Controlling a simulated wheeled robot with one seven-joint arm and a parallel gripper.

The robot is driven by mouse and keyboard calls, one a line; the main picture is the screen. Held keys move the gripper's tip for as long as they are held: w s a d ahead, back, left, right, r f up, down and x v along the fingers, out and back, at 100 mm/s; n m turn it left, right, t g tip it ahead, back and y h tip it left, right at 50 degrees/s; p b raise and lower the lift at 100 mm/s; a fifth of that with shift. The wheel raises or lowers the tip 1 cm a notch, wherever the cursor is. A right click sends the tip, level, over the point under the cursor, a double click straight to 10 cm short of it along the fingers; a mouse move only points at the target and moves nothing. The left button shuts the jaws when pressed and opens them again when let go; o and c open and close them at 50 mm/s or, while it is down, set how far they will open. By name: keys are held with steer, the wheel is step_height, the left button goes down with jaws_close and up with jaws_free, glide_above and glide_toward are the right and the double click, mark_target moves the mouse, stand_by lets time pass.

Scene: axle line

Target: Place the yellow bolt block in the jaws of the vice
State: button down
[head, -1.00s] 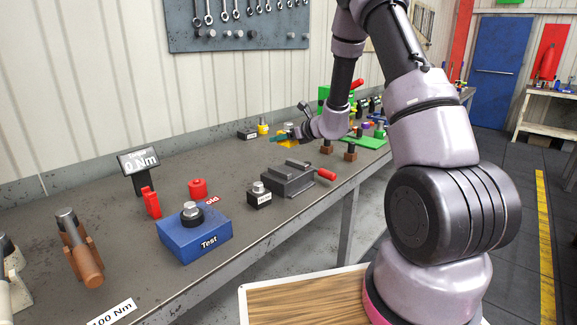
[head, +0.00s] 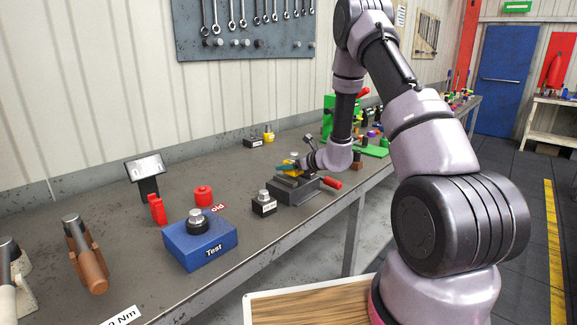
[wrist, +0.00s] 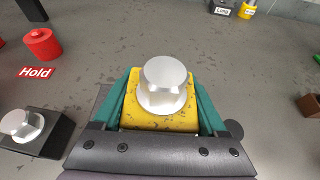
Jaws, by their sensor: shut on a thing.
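My gripper (head: 289,166) is shut on the yellow bolt block (wrist: 135,116). In the wrist view its teal fingers (wrist: 160,96) press on the block's two sides. A silver hex bolt (wrist: 165,82) stands upright on the block and faces the camera. In the head view the grey vice (head: 292,193) with its red handle (head: 331,183) stands on the bench directly below my gripper. The block appears over the vice; whether it touches the jaws cannot be told. In the wrist view the block and gripper hide most of the vice.
A black bolt block (head: 264,205) stands left of the vice, near a blue Test block (head: 201,246). A red cylinder (head: 203,195) sits by the Hold label. Another black block (head: 253,142) and a yellow one (head: 268,133) stand farther back. The bench behind the vice is mostly clear.

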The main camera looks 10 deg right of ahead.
steer(key=shift+f, duration=0.25)
steer(key=shift+f, duration=0.2)
jaws_free()
